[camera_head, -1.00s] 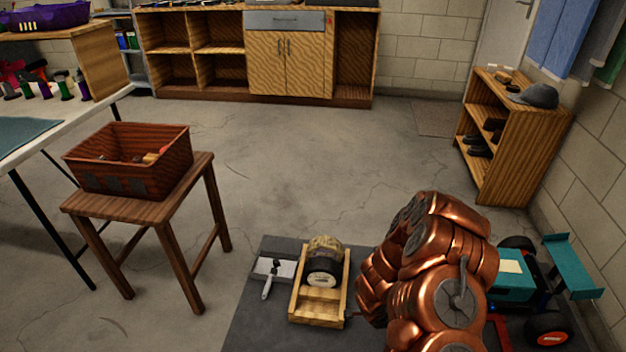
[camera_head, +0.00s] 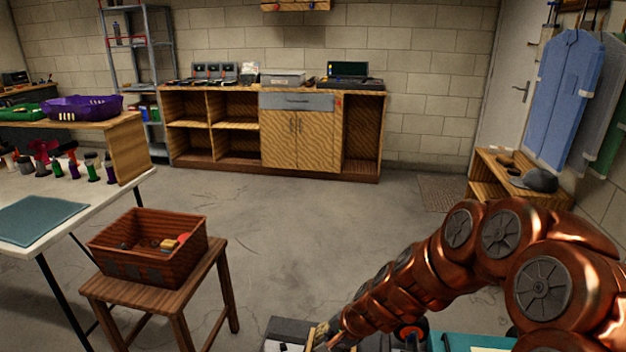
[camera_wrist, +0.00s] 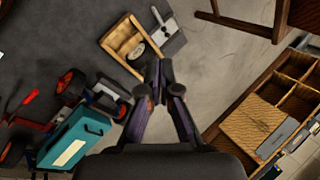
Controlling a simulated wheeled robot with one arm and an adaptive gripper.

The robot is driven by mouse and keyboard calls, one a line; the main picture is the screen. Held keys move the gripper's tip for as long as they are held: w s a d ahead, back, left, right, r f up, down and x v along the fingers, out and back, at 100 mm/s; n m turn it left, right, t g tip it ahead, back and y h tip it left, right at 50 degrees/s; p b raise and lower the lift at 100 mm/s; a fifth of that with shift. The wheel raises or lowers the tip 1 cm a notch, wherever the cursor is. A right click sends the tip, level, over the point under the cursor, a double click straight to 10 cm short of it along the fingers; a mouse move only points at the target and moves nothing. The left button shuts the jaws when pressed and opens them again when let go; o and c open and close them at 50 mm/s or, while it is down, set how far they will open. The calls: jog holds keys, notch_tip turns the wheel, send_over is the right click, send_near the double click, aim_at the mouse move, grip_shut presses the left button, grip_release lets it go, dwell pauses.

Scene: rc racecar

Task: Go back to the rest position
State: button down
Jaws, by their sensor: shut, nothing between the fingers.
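My gripper (camera_wrist: 160,75) shows in the wrist view with its fingertips together and nothing between them. It is in the air above the floor, clear of the things below. My copper-coloured arm fills the lower right of the head view, and the gripper end is not clearly visible there. The wrist view shows the teal racecar (camera_wrist: 75,137) at the lower left, with red-hubbed wheels beside it. A wooden tray (camera_wrist: 122,45) holding a wheel lies on the dark mat near the top.
A stool (camera_head: 222,262) bearing a brown crate (camera_head: 140,270) stands at the left, beside a white table (camera_head: 20,245). A wooden cabinet (camera_head: 360,130) lines the back wall. A shoe shelf (camera_head: 485,190) stands at the right. The middle floor (camera_head: 310,230) is clear.

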jog(key=s+d+r+n+g+p, duration=0.25)
jog(key=s+r+n+p, duration=0.3)
jog(key=s+r, duration=0.85)
jog(key=s+d+r+n+g+h+p, duration=0.1)
jog(key=s+d+r+h+p, duration=0.1)
jog(key=s+d+r+p, duration=0.2)
jog(key=s+d+r+n+g+h+p, duration=0.2)
jog(key=s+d+r+p, duration=0.2)
jog(key=s+d+r, duration=0.4)
jog(key=shift+s+r+h, duration=0.4)
jog(key=shift+s+r, duration=1.3)
jog(key=shift+s, duration=0.95)
